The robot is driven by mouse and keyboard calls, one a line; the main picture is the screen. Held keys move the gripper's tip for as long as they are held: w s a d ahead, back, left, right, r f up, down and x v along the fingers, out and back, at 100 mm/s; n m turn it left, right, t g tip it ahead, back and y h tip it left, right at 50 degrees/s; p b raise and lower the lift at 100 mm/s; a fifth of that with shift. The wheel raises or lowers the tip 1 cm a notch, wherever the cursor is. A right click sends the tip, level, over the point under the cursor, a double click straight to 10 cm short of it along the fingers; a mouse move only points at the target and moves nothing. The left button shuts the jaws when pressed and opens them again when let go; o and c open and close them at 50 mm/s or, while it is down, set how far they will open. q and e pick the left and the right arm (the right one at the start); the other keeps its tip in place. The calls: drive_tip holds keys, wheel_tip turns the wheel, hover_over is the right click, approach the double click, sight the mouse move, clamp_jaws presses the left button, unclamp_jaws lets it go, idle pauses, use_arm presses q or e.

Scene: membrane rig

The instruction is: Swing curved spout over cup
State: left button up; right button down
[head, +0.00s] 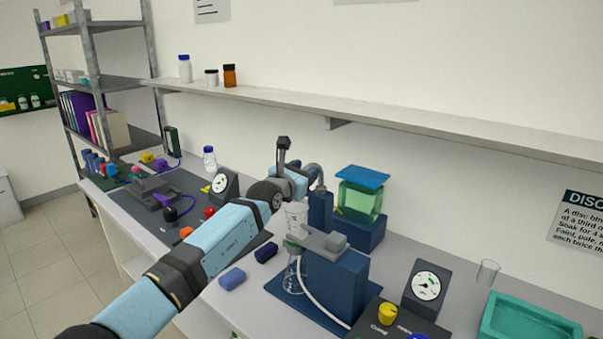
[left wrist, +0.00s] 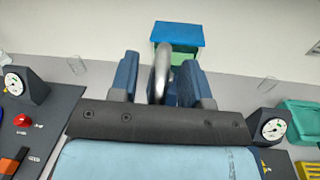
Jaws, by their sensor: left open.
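The curved spout (head: 317,172) is a grey bent tube on top of a dark blue post (head: 320,208), in front of the blue-lidded green tank (head: 361,197). In the left wrist view the spout (left wrist: 162,72) stands between the two blue fingers. My left gripper (head: 301,178) is open around the spout; its fingers (left wrist: 158,75) show gaps on both sides, and I cannot tell whether either touches. A pale cup (head: 296,214) stands just in front of and below the gripper, above the grey clamp; its lower part is partly hidden. The spout's outlet end is hard to make out.
A blue stand (head: 337,283) with a grey clamp, hose and glass flask is close in front. A dial gauge (head: 426,286) and teal tray (head: 527,318) are at right. Another gauge (head: 222,184) is left of my arm. A wall shelf (head: 380,119) runs above.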

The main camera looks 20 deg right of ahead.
use_arm(q)
drive_tip(key=shift+s, duration=0.15)
drive_tip(key=shift+s+a, duration=0.15)
drive_tip(key=shift+s, duration=0.05)
drive_tip(key=p+v, duration=0.1)
drive_tip(key=v, duration=0.4)
drive_tip(key=shift+w+a+f, duration=0.1)
drive_tip(key=shift+a, duration=0.05)
drive_tip(key=b+v, duration=0.1)
drive_tip(key=v, duration=0.7)
